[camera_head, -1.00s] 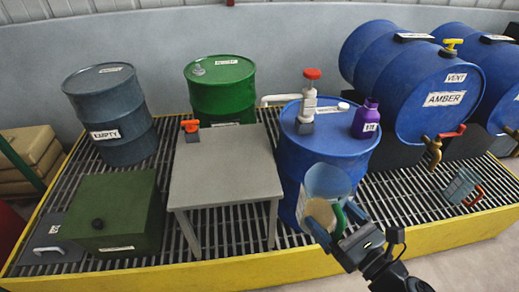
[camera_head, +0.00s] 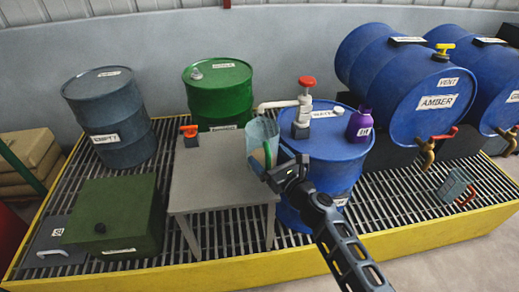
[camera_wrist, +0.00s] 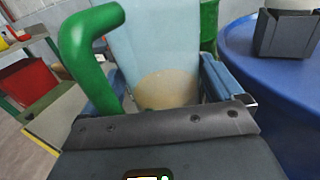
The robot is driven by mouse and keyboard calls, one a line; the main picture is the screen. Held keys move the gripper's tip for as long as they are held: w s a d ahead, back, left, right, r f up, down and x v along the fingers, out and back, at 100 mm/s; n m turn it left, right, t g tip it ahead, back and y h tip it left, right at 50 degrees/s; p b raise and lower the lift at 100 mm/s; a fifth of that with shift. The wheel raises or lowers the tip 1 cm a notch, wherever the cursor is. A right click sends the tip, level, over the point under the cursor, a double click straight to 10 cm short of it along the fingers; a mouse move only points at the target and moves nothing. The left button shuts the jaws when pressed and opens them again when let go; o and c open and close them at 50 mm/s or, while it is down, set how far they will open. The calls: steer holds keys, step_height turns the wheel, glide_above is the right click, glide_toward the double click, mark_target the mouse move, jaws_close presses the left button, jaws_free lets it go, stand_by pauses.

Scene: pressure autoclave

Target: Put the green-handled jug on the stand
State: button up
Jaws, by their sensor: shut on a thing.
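The green-handled jug (camera_head: 258,135) is clear and pale blue, with tan contents low inside. My gripper (camera_head: 280,170) is shut on it and holds it roughly upright. In the wrist view the jug (camera_wrist: 150,40) stands between my fingers (camera_wrist: 155,88), with its green handle (camera_wrist: 85,45) at left. In the head view the jug overlaps the right back part of the grey stand (camera_head: 215,190); I cannot tell its exact height above the top. Its mouth appears just below the tip of the pump spout (camera_head: 275,104).
A blue drum (camera_head: 345,155) right of the stand carries the red-knobbed pump (camera_head: 304,100) and a purple bottle (camera_head: 360,123). An orange-red item (camera_head: 190,132) sits at the stand's back left corner. A red-handled jug (camera_head: 453,187) is far right. The stand's middle is clear.

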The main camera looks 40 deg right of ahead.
mark_target(259, 151)
steer(key=shift+w+d, duration=0.15)
steer(key=shift+w, duration=0.55)
steer(key=shift+w+d, duration=0.1)
steer(key=shift+w, duration=0.6)
steer(key=w, duration=0.2)
steer(key=shift+w+d+b, duration=0.3)
steer(key=shift+w, duration=0.1)
steer(key=shift+f+b, duration=0.6)
steer(key=shift+f, duration=0.1)
steer(key=shift+f, duration=0.15)
steer(key=o, duration=0.9)
steer(key=shift+s, duration=0.1)
